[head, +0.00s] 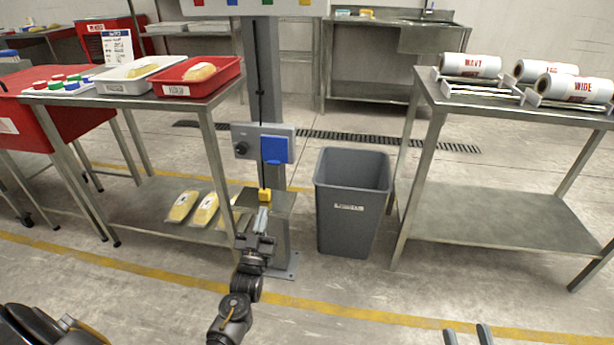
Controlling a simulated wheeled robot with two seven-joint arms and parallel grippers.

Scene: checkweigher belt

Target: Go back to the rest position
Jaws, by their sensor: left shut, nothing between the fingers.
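My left gripper (261,217) is near the middle of the head view, its arm rising from the bottom edge. Its fingers are shut and empty, pointing away from me toward the lower part of the grey post. In the picture its tips lie just below a small yellow block (265,195) on the post; I cannot tell whether they touch. Of my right gripper (467,336) only two fingertips show at the bottom edge, apart from each other with nothing between them. The rest of it is out of view.
The post (265,90) carries a control box with a blue flap (276,149). A grey bin (350,205) stands right of it. A steel table (205,112) with trays is left; another (432,95) with film rolls is right. The front floor is clear.

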